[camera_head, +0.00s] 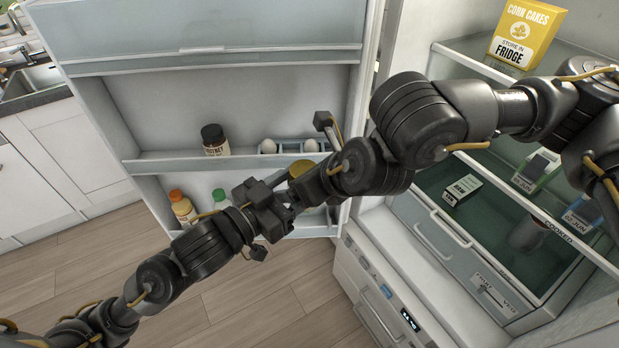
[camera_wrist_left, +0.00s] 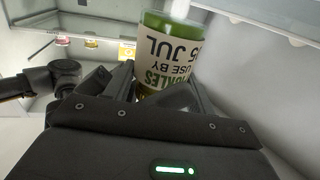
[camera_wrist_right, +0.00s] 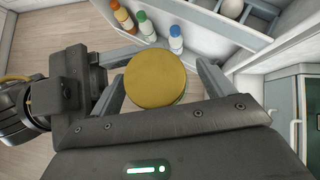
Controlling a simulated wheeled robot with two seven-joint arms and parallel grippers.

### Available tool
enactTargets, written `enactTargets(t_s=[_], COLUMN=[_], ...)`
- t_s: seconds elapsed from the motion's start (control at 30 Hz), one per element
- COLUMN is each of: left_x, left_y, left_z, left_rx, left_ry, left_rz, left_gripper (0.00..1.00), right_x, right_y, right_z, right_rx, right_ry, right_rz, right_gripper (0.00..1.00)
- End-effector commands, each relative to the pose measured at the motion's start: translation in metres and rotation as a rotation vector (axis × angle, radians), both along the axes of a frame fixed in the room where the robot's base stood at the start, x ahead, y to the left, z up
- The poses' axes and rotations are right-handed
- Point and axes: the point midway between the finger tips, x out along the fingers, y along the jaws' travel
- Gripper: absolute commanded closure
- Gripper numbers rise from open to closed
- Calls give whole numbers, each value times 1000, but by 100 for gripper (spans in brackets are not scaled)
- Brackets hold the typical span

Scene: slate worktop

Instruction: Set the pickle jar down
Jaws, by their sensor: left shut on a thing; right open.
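The pickle jar has a gold lid (camera_head: 300,168) that peeks out between my two grippers, in front of the open fridge door. In the left wrist view the pickle jar (camera_wrist_left: 165,52) is green with a "PICKLES, USE BY" date label. My left gripper (camera_wrist_left: 155,88) is shut on it. In the right wrist view I look down on its round lid (camera_wrist_right: 155,80). My right gripper (camera_wrist_right: 162,72) is open, with a finger on either side of the lid; whether they touch the jar I cannot tell. Most of the jar is hidden in the head view.
The door's upper shelf holds a dark-capped chutney jar (camera_head: 215,140) and eggs (camera_head: 269,146). The lower shelf holds bottles (camera_head: 181,205). At right, a yellow corn cakes box (camera_head: 525,35) stands on a fridge shelf, above a drawer (camera_head: 440,228) with cartons.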

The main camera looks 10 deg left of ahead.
Motion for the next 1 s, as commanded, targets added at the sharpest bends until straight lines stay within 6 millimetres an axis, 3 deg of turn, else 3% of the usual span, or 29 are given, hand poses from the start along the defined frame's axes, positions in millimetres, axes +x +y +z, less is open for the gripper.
enactTargets(t_s=[0.17, 0.6, 0.63, 0.8, 1.0], left_x=[0, 0, 0, 0, 0], left_y=[0, 0, 0, 0, 0], left_z=[1, 1, 1, 1, 0], left_rx=[-1, -1, -1, -1, -1], left_ry=[-2, -2, -2, -2, -1], left_rz=[0, 0, 0, 0, 0], left_gripper=[79, 79, 44, 22, 20], right_x=[0, 0, 0, 0, 0], right_y=[0, 0, 0, 0, 0], right_z=[0, 0, 1, 1, 1], right_rx=[0, 0, 2, 2, 2], right_ry=[0, 0, -1, -1, -1], right_rz=[0, 0, -1, -1, -1], right_gripper=[19, 77, 79, 79, 79])
